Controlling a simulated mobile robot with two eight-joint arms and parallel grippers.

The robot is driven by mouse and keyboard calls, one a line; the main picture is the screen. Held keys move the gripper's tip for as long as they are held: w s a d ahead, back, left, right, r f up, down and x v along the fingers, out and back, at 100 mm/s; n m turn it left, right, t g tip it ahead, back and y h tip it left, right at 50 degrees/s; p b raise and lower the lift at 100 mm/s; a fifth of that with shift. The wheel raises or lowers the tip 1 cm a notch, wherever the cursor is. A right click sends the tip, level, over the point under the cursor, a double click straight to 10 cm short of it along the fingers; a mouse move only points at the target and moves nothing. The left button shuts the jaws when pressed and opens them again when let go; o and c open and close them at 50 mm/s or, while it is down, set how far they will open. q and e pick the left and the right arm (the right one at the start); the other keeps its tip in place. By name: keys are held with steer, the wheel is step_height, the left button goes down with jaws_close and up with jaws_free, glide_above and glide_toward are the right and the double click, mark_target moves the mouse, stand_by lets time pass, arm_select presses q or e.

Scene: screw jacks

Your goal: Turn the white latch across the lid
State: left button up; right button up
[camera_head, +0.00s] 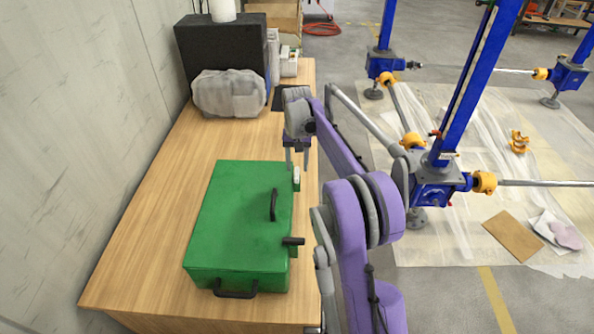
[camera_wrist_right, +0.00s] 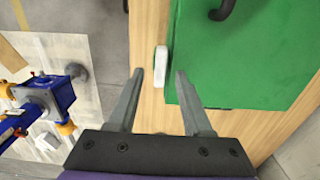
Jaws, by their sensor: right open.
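The green box (camera_head: 235,215) stands on the wooden table with its lid down. The white latch (camera_head: 296,178) is at the box's right edge near the far corner. In the right wrist view the white latch (camera_wrist_right: 161,67) lies lengthwise along the green box's edge, not across it. My right gripper (camera_head: 297,158) is open and empty, pointing down over the latch end of the box. In the right wrist view its fingertips (camera_wrist_right: 161,73) stand on either side of the latch in the picture; contact cannot be told. My left gripper is not in view.
A black latch (camera_head: 293,241) sticks out across the box's right edge. Black handles are on the lid (camera_head: 274,205) and the near side (camera_head: 236,290). A grey wrapped bundle (camera_head: 229,93) and a black case (camera_head: 222,50) stand farther back. Blue screw jacks (camera_head: 437,190) stand right of the table.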

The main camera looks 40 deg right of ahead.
mark_target(297, 175)
steer(key=shift+f, duration=1.3)
jaws_close()
